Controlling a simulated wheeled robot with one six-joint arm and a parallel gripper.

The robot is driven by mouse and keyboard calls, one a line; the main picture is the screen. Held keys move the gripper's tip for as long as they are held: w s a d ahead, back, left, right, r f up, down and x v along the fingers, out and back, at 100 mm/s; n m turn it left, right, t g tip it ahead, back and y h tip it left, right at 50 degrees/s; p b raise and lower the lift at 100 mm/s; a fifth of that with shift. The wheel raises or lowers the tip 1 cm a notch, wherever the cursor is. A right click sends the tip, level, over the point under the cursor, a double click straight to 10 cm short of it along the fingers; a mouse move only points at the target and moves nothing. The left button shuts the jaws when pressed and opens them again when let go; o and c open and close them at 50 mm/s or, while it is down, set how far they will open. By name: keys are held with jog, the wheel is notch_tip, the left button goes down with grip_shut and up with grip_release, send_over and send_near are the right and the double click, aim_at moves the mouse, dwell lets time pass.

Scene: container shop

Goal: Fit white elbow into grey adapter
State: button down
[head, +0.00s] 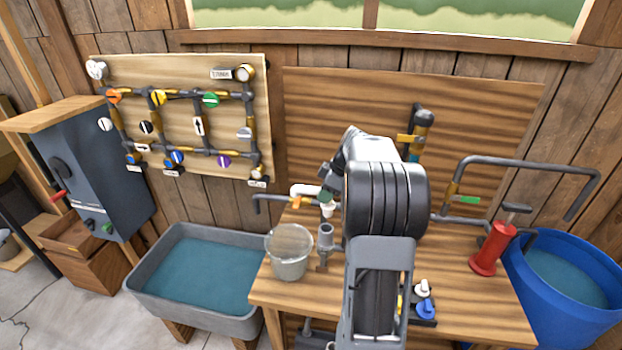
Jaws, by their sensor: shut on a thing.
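The white elbow (303,190) is held above the workbench, with one arm pointing left and a white end pointing down. My gripper (326,196) is shut on the elbow and hides its middle. The grey adapter (325,239) stands upright on the bench, just below the elbow's lower end. A small gap seems to show between the two, but I cannot judge their alignment in depth. My own arm covers the area to the right of the gripper.
A translucent bucket (289,262) stands close left of the adapter. Dark pipework with an orange part (298,203) runs behind. A red pump (493,250) and blue tub (563,285) are at the right. A grey water trough (160,297) is at the left. The bench front (290,300) is clear.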

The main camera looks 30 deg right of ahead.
aim_at(324, 206)
jog(key=shift+w+f, duration=0.1)
jog(key=shift+w, duration=0.4)
jog(key=shift+s+f+b, duration=0.15)
jog(key=shift+f+b, duration=0.3)
jog(key=shift+f, duration=0.1)
notch_tip(324, 206, down, 5)
jog(key=b, duration=0.3)
jog(key=shift+r, duration=0.2)
jog(key=shift+f+b, duration=0.45)
jog(key=shift+f, duration=0.05)
jog(key=shift+d+b, duration=0.1)
jog(key=shift+b, duration=0.35)
dwell(0.4)
jog(key=shift+f+b, duration=1.4)
jog(key=shift+b, duration=0.3)
dwell(1.2)
jog(key=c, duration=0.8)
grip_release()
